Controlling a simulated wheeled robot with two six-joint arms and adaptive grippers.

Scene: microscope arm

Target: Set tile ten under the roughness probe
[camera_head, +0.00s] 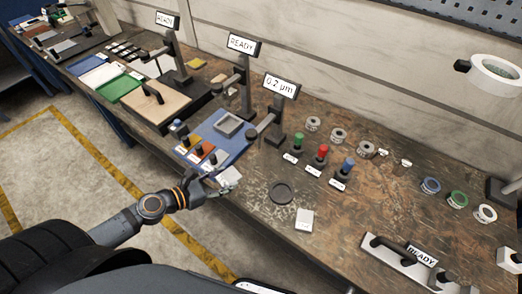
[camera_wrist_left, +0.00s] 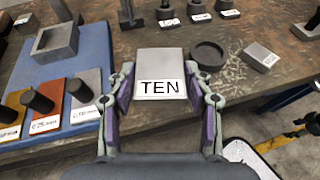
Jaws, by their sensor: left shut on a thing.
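My left gripper (camera_head: 219,181) is shut on tile ten (camera_head: 229,176), a light grey square block. In the left wrist view the tile (camera_wrist_left: 160,62) shows its "TEN" label between the fingers (camera_wrist_left: 160,88). It is held near the front edge of the bench, to the right of the blue mat. The stand with the "0.2 µm" display (camera_head: 281,87), which looks like the roughness probe, stands behind; its arm reaches left toward the blue mat. A grey square frame (camera_head: 229,124) lies on the mat, and also shows in the wrist view (camera_wrist_left: 55,42). My right gripper is not in view.
The blue mat (camera_head: 232,146) also bears several coloured blocks with dark knobs. A round dark dish (camera_head: 281,193) and another pale tile (camera_head: 304,220) lie to the right. Red (camera_head: 321,152), green and blue knobbed pieces stand behind.

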